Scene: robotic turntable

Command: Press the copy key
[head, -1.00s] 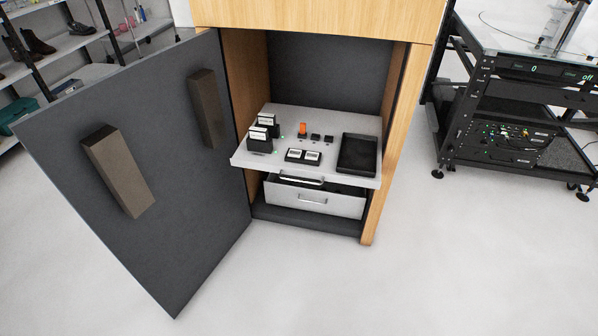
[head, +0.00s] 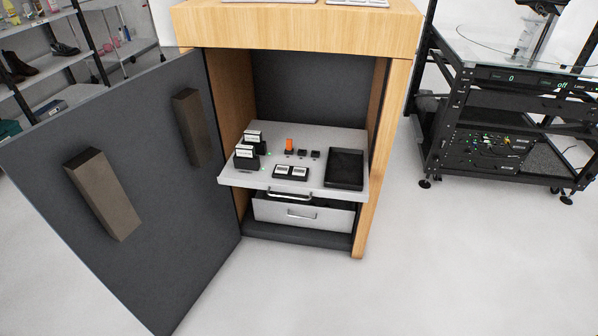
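A light grey pull-out shelf (head: 240,183) sticks out of the open wooden cabinet. On it sit a black block with two white-faced keys (head: 291,172), an orange upright piece (head: 289,146) and two small black pieces (head: 308,154) to its right. Two black holders with white labelled tops (head: 246,156) stand at the shelf's left, with small green lights beside them. The lettering is too small to read, so I cannot tell which piece is the copy key. Neither of my grippers is in view.
The grey cabinet door (head: 130,255) stands open to the left, with two brown blocks on it. A black tray (head: 345,168) lies on the shelf's right. A partly open drawer (head: 303,213) is below. A black equipment rack (head: 480,120) stands right; the floor in front is clear.

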